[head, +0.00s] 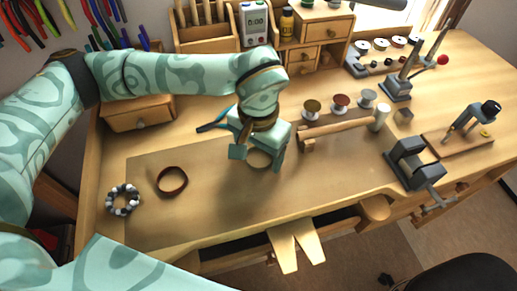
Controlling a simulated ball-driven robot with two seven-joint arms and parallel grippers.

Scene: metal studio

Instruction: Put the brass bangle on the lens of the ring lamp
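My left gripper (259,159) reaches down over the middle of the bench, its two fingers apart. A pale golden ring, which looks like the brass bangle (259,159), shows between the fingers, close to the bench top. The gripper's body hides the ring's upper part, and I cannot tell whether the fingers press on it. I cannot make out a ring lamp or its lens in this view. My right gripper is not in view.
Spools (340,104), a wooden rod (340,127) and a grey vise (414,165) stand to the right. A wooden bench pin (297,246) juts from the front edge.

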